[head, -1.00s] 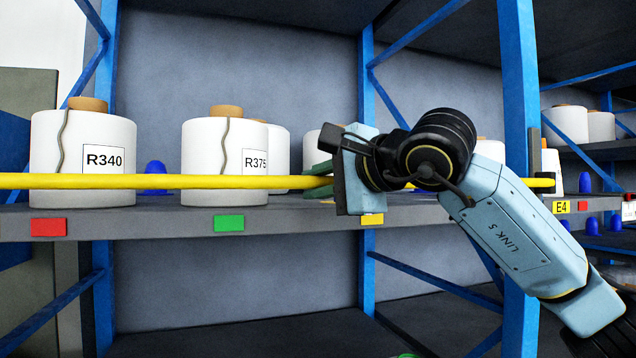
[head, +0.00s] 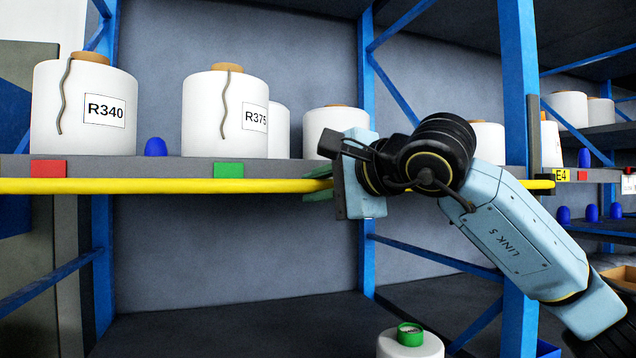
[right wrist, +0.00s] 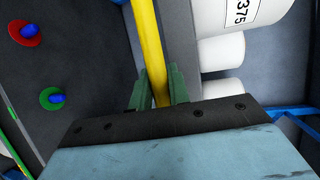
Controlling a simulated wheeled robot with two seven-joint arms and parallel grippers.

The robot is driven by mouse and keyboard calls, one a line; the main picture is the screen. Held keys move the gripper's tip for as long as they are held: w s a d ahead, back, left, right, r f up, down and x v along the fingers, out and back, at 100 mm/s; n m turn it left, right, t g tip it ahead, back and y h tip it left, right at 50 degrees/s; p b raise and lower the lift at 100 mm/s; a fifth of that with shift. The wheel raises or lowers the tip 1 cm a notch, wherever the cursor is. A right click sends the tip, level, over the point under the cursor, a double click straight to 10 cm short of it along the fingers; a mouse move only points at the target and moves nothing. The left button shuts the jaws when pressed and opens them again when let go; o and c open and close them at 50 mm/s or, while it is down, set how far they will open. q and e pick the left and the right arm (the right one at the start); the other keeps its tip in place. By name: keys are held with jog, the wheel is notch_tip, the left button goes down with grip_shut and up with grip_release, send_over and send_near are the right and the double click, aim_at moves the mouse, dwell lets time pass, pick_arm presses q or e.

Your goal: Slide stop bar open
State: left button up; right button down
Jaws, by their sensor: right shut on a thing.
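The yellow stop bar (head: 150,186) runs level across the head view, along the lower part of the shelf's front edge and below the bobbins. My right gripper (head: 318,188) reaches in from the right. Its green fingers are shut around the bar, with the bar passing between them in the right wrist view (right wrist: 158,88). The gripper body hides part of the bar. The bar's right end shows at a blue post (head: 517,100). My left gripper is not in view.
White bobbins labelled R340 (head: 85,105) and R375 (head: 225,115) stand on the grey shelf (head: 130,170), above the bar. Another bobbin (head: 335,119) stands partly behind my gripper. A bobbin with a green top (head: 410,345) shows low down. Blue posts and braces frame the rack.

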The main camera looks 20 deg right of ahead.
jog(key=shift+f, duration=0.1)
jog(key=c, duration=1.3)
grip_release()
jog(key=shift+s, duration=0.1)
jog(key=b+v, duration=0.2)
jog(key=v, duration=1.1)
jog(key=shift+s+d, duration=0.1)
jog(key=shift+d, duration=0.05)
